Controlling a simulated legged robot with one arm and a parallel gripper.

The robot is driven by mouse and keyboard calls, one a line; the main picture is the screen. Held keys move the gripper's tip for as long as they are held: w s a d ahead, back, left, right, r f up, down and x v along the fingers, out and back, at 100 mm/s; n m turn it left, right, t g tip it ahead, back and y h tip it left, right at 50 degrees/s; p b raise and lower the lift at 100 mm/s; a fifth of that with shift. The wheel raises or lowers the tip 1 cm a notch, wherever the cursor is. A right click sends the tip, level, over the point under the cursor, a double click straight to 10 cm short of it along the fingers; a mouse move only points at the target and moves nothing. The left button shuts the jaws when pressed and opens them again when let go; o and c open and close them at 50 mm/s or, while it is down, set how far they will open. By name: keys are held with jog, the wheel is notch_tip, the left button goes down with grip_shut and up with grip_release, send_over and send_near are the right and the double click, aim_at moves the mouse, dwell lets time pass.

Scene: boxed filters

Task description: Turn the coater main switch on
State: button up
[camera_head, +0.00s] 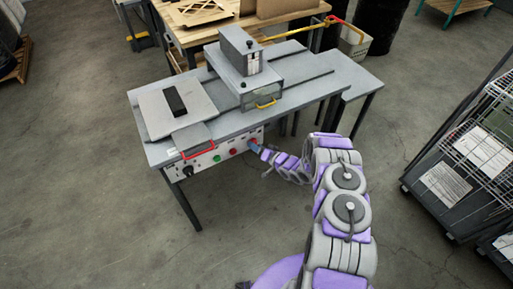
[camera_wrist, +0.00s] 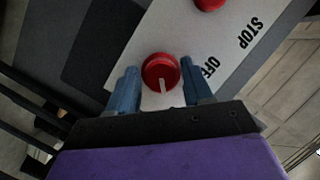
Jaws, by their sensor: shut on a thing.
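The coater (camera_head: 235,105) is a grey table machine with a white control panel (camera_head: 215,160) on its front edge. The main switch is a round red knob (camera_wrist: 161,73) with a white pointer line, near "OFF" lettering in the wrist view. The pointer line points toward the lower side of the picture, between my fingers. My gripper (camera_wrist: 160,88) has blue fingers, one on each side of the knob, closed on it. In the head view my gripper (camera_head: 256,149) is at the right end of the panel and covers most of the knob.
Another red button (camera_wrist: 209,3) with "STOP" lettering sits close by on the panel. A black knob (camera_head: 187,171) is at the panel's left end. A wooden table (camera_head: 190,20) stands behind, and a wire cart (camera_head: 470,150) stands right. The floor left of my arm is clear.

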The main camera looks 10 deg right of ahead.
jog(key=shift+f, duration=0.1)
jog(key=o, duration=0.8)
jog(key=shift+d, duration=0.1)
jog(key=shift+o, duration=0.2)
jog(key=p+v, duration=0.2)
jog(key=v, duration=1.5)
jog(key=shift+d, duration=0.2)
jog(key=shift+s, duration=0.1)
